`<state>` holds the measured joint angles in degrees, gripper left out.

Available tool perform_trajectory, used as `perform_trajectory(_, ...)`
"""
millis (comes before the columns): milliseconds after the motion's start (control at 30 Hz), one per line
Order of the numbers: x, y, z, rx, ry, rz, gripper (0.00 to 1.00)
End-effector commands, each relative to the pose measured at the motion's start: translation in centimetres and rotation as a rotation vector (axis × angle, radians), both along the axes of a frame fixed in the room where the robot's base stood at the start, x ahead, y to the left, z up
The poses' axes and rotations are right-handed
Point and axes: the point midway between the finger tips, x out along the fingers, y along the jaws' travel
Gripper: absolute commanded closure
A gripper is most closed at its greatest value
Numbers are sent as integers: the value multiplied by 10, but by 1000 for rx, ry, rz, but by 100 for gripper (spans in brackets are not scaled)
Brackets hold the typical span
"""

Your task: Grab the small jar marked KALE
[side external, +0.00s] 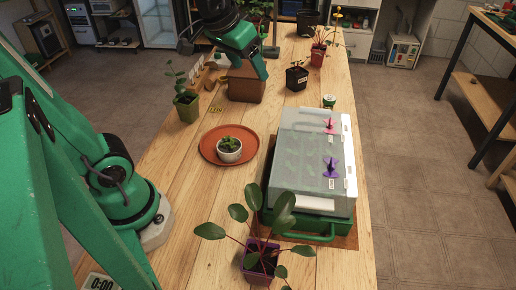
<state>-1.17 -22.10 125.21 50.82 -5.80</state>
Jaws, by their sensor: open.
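A small green jar (329,101) with a pale label stands on the wooden table behind the clear-lidded tray. Its lettering is too small to read, so I cannot tell whether it says KALE. My gripper (246,52) is at the far end of the table, low over a brown block-like box (246,83). I cannot tell whether it touches the box. Its jaws are open, partly hidden by its own green body, and I see nothing held. A wooden rack (202,76) with small items stands left of the box, its contents unclear.
A green tray (303,227) with a clear lid (314,150) stands at right. A white potted seedling (228,150) sits on an orange saucer (209,151). Potted plants stand at front (260,262), left (187,105) and back (297,77). Bare table lies between saucer and box.

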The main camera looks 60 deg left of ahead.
Motion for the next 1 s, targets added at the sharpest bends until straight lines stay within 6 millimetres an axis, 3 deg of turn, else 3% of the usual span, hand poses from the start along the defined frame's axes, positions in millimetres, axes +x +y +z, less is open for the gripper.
perform_trajectory(267,68,6,1,-25,24,66,33)
perform_trajectory(533,132,14,-12,-51,43,130,33)
perform_trajectory(1000,237,30,-68,-90,78,243,33)
